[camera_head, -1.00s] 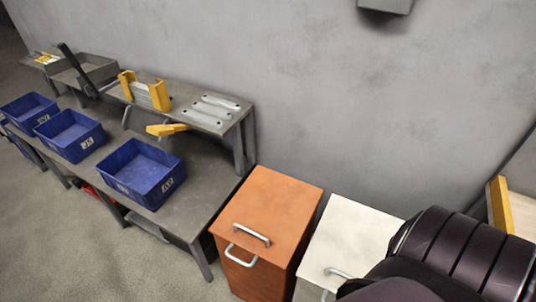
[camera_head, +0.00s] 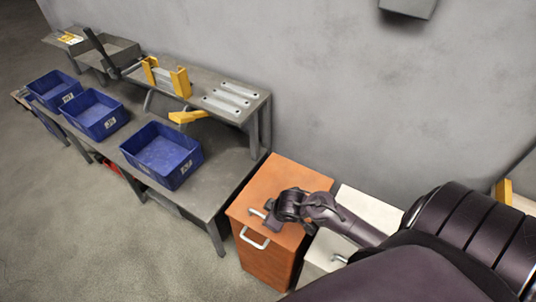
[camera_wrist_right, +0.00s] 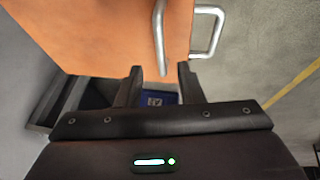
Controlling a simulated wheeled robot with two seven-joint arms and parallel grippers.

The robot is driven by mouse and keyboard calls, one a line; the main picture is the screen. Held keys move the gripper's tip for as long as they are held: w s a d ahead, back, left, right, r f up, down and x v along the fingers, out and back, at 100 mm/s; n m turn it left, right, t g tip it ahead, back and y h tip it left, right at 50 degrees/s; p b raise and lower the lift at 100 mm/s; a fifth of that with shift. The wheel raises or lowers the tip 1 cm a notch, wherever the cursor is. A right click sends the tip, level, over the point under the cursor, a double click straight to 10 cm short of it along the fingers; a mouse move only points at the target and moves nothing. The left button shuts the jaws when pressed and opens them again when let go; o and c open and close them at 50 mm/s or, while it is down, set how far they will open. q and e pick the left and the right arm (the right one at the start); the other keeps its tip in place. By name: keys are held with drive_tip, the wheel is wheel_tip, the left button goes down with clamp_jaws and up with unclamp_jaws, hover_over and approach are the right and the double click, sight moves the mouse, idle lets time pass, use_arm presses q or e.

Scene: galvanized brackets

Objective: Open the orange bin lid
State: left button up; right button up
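The orange bin (camera_head: 267,262) stands at the end of the workbench, with its orange lid (camera_head: 292,175) lying flat and shut. The lid has a metal handle on top (camera_head: 257,213), partly hidden by my right gripper (camera_head: 274,218). A second handle (camera_head: 252,239) is on the bin's front. In the right wrist view my right gripper (camera_wrist_right: 161,78) is open. The end of the lid handle (camera_wrist_right: 159,38) lies in line with the gap between its fingers, and I see no finger closed on it. The front handle (camera_wrist_right: 208,32) is beyond the right finger. My left gripper is out of view.
A white bin (camera_head: 366,213) stands right of the orange bin, partly behind my arm. A grey workbench (camera_head: 222,190) with several blue crates (camera_head: 162,153) is on the left. A grey wall (camera_head: 300,80) is behind. Floor (camera_head: 110,240) in front is clear.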

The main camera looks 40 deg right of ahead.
drive_tip(key=x, duration=0.6)
drive_tip(key=shift+w+f+b, duration=0.1)
drive_tip(key=shift+f+b, duration=0.1)
drive_tip(key=shift+b, duration=0.1)
clamp_jaws()
